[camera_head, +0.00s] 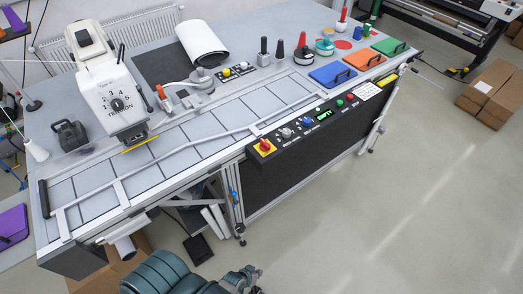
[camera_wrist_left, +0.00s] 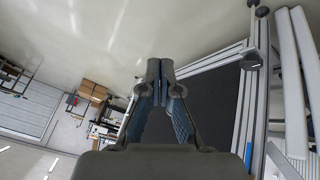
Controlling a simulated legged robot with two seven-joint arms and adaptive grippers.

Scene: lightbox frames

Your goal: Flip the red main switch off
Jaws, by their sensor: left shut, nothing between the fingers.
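The red main switch (camera_head: 265,145) sits on a yellow square plate at the left end of the black control panel (camera_head: 318,125) on the table's front edge. Its exact knob angle is too small to tell. My left gripper (camera_head: 246,277) is at the bottom of the head view, below and in front of the panel, well apart from the switch. In the left wrist view its two fingers (camera_wrist_left: 161,68) are together with nothing between them. The switch does not show in the wrist view. My right gripper is not in view.
A white sewing machine head (camera_head: 118,100) stands at the table's left. Below the panel are a dark front (camera_head: 300,165) and metal legs.

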